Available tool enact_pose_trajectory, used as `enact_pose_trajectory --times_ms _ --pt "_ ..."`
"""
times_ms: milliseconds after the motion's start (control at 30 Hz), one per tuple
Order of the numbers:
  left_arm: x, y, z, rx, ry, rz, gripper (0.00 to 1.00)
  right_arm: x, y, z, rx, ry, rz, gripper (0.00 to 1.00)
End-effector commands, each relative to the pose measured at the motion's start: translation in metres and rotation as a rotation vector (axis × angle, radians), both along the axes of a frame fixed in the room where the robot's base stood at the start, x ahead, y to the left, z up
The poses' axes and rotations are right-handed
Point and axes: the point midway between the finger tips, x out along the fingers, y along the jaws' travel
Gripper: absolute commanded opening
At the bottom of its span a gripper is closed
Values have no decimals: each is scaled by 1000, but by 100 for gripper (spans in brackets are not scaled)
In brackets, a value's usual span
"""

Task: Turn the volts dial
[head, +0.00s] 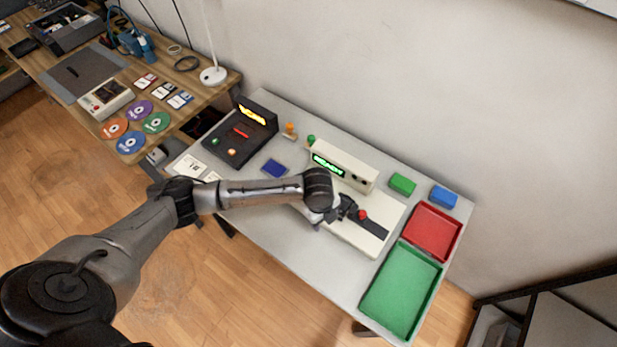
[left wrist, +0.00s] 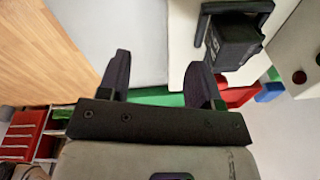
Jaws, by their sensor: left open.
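A cream instrument (head: 345,168) with a lit green display stands at the back of the grey-white table. Small dark round knobs show on its front; no label is legible, so I cannot tell which is the volts dial. A cream box in the left wrist view (left wrist: 288,45) shows a dark red round knob (left wrist: 299,77) at the right edge. My left gripper (head: 346,210) is above the flat cream base in front of the instrument, beside a red knob (head: 362,215). In the left wrist view its two fingers (left wrist: 159,78) are apart with nothing between them. My right gripper is out of view.
A black block (left wrist: 232,42) stands close beyond the right finger in the left wrist view. A red tray (head: 459,234) and a green tray (head: 437,287) lie at the right. Green (head: 402,184) and blue (head: 444,197) blocks sit behind them. A dark console (head: 262,112) stands left.

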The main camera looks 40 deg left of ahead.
Motion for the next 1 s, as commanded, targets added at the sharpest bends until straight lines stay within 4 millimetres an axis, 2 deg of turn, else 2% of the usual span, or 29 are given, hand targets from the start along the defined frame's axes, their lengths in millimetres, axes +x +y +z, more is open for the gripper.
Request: enact_pose_trajectory --times_ms 33,200,333,467,567,667,1000 --pt "17 21 19 34 1 -28 59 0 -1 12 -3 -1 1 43" --pt "51 74 53 91 26 -103 59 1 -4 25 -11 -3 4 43" --pt "65 102 72 112 37 -127 59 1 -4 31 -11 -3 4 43" --pt "72 116 79 120 43 -137 59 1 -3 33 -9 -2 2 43" --pt "73 120 74 121 45 -139 59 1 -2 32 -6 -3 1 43" --pt "73 120 60 122 47 -141 59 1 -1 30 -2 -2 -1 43" --pt "73 120 -4 122 45 -140 59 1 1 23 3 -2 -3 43"
